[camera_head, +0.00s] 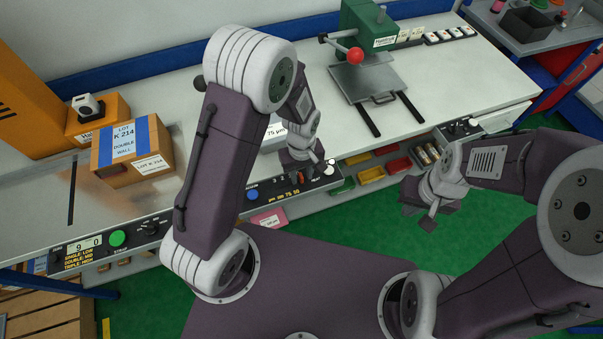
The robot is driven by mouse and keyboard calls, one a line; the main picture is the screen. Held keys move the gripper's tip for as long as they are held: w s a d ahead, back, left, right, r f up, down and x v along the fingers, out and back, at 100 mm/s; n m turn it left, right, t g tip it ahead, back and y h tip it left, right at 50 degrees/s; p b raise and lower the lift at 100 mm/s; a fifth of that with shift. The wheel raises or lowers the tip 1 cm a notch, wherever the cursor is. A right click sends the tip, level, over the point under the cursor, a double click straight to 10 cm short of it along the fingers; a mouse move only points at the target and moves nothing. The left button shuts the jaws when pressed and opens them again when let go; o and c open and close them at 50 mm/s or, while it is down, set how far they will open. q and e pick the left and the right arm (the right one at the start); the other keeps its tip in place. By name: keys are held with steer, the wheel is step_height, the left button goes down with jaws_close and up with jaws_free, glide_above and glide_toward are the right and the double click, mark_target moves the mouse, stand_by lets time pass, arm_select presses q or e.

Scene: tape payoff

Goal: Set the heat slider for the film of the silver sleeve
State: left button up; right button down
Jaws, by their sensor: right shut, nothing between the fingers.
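The slider's knob and setting cannot be made out there. Whether the left fingers are open or touching anything is too small to tell. My right gripper (430,218) is shut and empty above the green floor, right of the bins. I cannot make out a silver sleeve. A white label reading 75 µm (275,131) shows partly behind my left arm.
A cardboard box (128,175) marked K 214 double wall stands at left on the bench. A second panel (118,247) with a green button is at front left. A green press (370,30) with a red-knobbed lever stands at the back. Colored bins (370,174) sit below the bench edge.

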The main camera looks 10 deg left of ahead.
arm_select(q)
steer(key=shift+w+a, duration=0.1)
steer(key=shift+a, duration=0.05)
jaws_close()
stand_by(1.3)
